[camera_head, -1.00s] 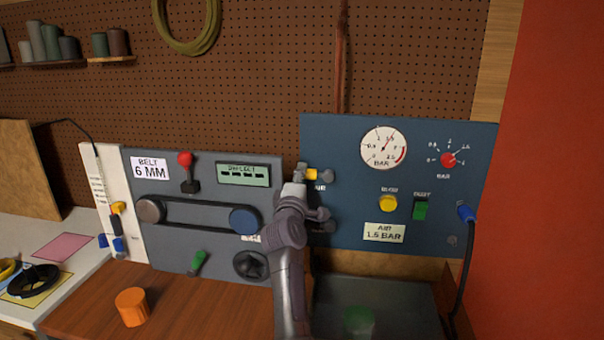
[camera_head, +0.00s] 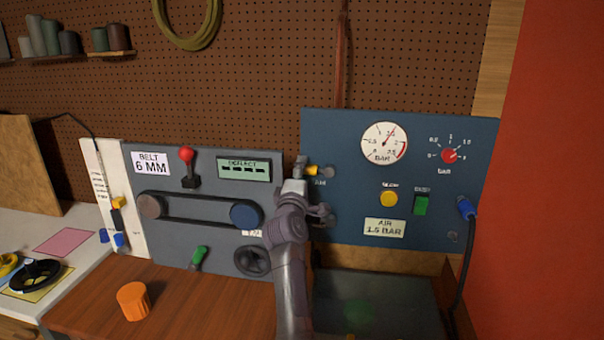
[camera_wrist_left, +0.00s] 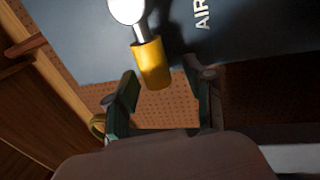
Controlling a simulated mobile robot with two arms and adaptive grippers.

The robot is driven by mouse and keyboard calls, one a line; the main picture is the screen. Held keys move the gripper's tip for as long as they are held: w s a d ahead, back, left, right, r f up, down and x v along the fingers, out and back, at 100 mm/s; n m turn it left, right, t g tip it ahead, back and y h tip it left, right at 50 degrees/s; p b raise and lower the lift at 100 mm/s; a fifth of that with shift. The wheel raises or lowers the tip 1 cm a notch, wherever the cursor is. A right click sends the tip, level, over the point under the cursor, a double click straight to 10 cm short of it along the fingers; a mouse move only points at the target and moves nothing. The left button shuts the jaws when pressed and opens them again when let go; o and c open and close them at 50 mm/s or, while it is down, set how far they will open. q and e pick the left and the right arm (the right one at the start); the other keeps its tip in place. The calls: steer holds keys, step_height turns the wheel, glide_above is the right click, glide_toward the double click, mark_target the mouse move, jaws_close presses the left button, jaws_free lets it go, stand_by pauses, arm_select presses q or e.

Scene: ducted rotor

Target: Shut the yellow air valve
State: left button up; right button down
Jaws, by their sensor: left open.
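The yellow air valve handle (camera_head: 312,170) sticks out at the left edge of the blue air panel (camera_head: 340,220), by the word AIR. It lies sideways, to the left of its grey pivot. In the left wrist view the yellow handle (camera_wrist_left: 152,64) shows large, on a light metal stem. My left gripper (camera_head: 301,168) is at the handle in the head view. In the wrist view its open fingers (camera_wrist_left: 162,95) stand on either side of the handle's end. I cannot tell whether they touch it. My right gripper is not in view.
The grey belt panel (camera_head: 220,205) stands close on the left. An orange cylinder (camera_head: 133,301) stands on the wooden bench.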

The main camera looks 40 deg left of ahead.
arm_select(q)
step_height(320, 180, up, 10)
steer(key=shift+f, duration=0.1)
stand_by(0.4)
